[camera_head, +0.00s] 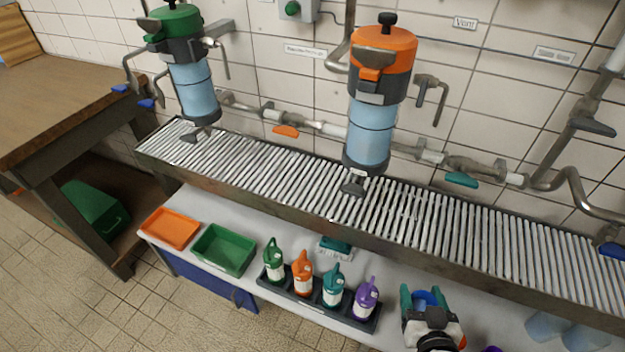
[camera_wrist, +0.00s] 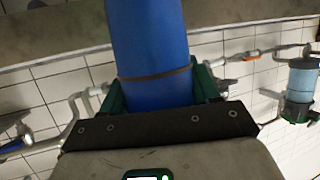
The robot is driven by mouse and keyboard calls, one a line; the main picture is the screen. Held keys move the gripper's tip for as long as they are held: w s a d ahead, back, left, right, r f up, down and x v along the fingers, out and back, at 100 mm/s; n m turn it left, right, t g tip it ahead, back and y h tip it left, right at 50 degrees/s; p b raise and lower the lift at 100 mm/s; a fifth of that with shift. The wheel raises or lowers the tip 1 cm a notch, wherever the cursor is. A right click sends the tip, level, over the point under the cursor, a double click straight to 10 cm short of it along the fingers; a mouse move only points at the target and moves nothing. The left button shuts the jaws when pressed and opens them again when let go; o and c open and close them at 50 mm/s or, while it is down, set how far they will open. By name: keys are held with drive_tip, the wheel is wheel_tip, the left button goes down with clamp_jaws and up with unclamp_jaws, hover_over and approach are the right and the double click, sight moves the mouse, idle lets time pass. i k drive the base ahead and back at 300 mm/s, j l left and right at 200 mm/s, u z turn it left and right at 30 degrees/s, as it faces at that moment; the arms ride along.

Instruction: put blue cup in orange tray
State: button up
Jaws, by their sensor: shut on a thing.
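My gripper (camera_head: 425,300) is at the lower right of the head view, over the white bench. Its green fingers are shut on the blue cup (camera_head: 426,298), whose top shows between them. In the wrist view the blue cup (camera_wrist: 150,50) stands out large between the fingers. The orange tray (camera_head: 170,229) lies at the left end of the white bench, well to the left of my gripper. It looks empty.
A green tray (camera_head: 224,249) sits right beside the orange tray. A dark rack (camera_head: 310,303) with several coloured bottles stands between the trays and my gripper. The slatted shelf (camera_head: 400,218) with tall pump canisters runs behind and above the bench.

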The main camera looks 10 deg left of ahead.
sight(172, 229)
drive_tip(key=i+j, duration=0.15)
drive_tip(key=j, duration=0.4)
drive_tip(key=i+j+u, duration=0.15)
drive_tip(key=j, duration=0.35)
drive_tip(key=i+j, duration=0.15)
drive_tip(key=j, duration=0.4)
drive_tip(key=i+j+u, duration=0.1)
drive_tip(key=j, duration=0.4)
drive_tip(key=i+j+u, duration=0.1)
drive_tip(key=i+j, duration=0.15)
drive_tip(key=j, duration=0.25)
drive_tip(key=i+j, duration=0.2)
drive_tip(key=j, duration=0.25)
drive_tip(key=i+j+u, duration=0.1)
drive_tip(key=j, duration=0.4)
drive_tip(key=i+j+u, duration=0.1)
drive_tip(key=i+j, duration=0.2)
drive_tip(key=j, duration=0.15)
